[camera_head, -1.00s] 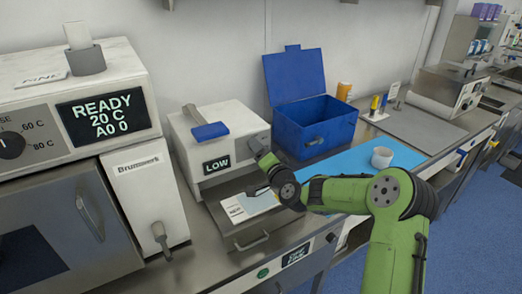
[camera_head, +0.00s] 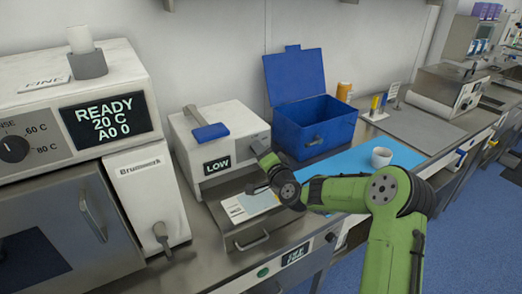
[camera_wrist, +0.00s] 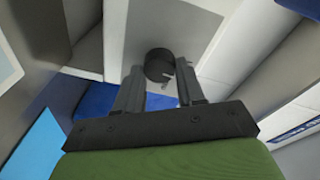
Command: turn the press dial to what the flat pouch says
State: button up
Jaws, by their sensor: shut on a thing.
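The press is the white box (camera_head: 228,130) with a blue-gripped lever (camera_head: 209,132) on top and a display (camera_head: 217,165) reading LOW. Its dark round dial (camera_wrist: 159,65) shows in the wrist view between the fingertips of my gripper (camera_wrist: 160,78). My gripper is shut on the dial; in the head view my wrist hides the dial. A flat white pouch (camera_head: 236,209) with small dark print lies below the press front, partly covered by my arm. I cannot read its print.
A blue open-lidded box (camera_head: 310,128) stands right of the press. A card marked FINE (camera_head: 44,83) lies on top.

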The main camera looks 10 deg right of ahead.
jog(key=shift+d+m+g+p, duration=0.15)
jog(key=shift+m+g+p, duration=0.35)
jog(key=shift+m+p, duration=4.1)
jog(key=shift+f+m+y, duration=0.1)
jog(key=shift+m+y, duration=0.2)
jog(key=shift+m, duration=0.1)
jog(key=o, duration=1)
jog(key=shift+o, duration=0.2)
jog(key=shift+s, duration=0.1)
jog(key=b+v, duration=0.4)
jog(key=v, duration=1.1)
jog(key=shift+s, duration=0.3)
